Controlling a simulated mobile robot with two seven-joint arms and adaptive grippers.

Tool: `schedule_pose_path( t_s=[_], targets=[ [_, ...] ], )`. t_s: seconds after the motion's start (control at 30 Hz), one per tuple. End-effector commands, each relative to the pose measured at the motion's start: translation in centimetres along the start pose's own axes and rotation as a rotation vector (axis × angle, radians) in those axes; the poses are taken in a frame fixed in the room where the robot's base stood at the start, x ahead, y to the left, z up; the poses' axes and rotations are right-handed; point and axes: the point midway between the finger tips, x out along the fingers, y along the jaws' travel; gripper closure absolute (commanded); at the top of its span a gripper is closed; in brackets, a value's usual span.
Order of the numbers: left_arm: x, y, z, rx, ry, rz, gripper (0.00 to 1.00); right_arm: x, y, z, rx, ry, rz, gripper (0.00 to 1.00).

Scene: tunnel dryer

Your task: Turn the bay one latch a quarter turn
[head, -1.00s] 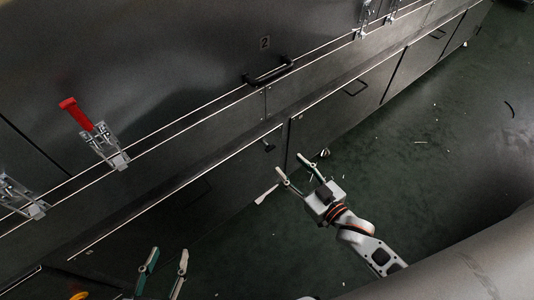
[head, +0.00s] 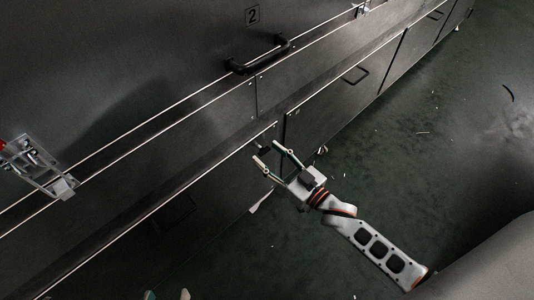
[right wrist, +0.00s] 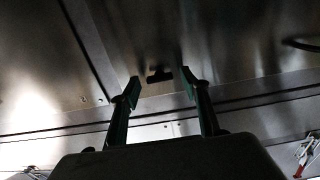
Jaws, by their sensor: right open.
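A small dark T-shaped latch knob (head: 263,150) stands out from the lower panel of the dryer. I take it for the bay one latch, though no label shows beside it. My right gripper (head: 267,153) is open, its fingertips close to the knob on either side in the head view. In the right wrist view the knob (right wrist: 159,75) shows between and a little beyond the open fingertips (right wrist: 160,88). I cannot tell whether they touch it. My left gripper (head: 168,295) shows only as two separated fingertips at the bottom edge of the head view.
A black bar handle (head: 260,58) sits under a plate marked 2 (head: 252,16). A metal toggle clamp (head: 42,168) is at the left, its red handle cut off. Another handle (head: 356,76) is on the lower panel. The green floor (head: 430,150) at right is mostly clear, with small scraps.

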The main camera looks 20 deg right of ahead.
Motion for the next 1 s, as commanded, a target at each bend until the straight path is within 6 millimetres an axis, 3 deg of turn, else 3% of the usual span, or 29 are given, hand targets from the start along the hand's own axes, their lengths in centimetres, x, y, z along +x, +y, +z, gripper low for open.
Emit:
schedule_pose_path(
  t_s=[0.4, 0.57, 1.0],
  targets=[
    [0.05, 0.16, -0.07, -0.012, 0.004, 0.003, 0.60, 0.94, 0.00, 0.03, 0.000, -0.001, 0.001, 0.54],
    [0.05, 0.16, -0.08, -0.012, 0.004, 0.003, 0.60, 0.92, 0.01, 0.03, 0.000, -0.001, 0.001, 0.93],
    [0.04, 0.06, -0.41, 0.001, 0.008, 0.001, 0.60, 0.93, 0.00, -0.04, -0.065, -0.001, 0.000, 0.93]
  ],
)
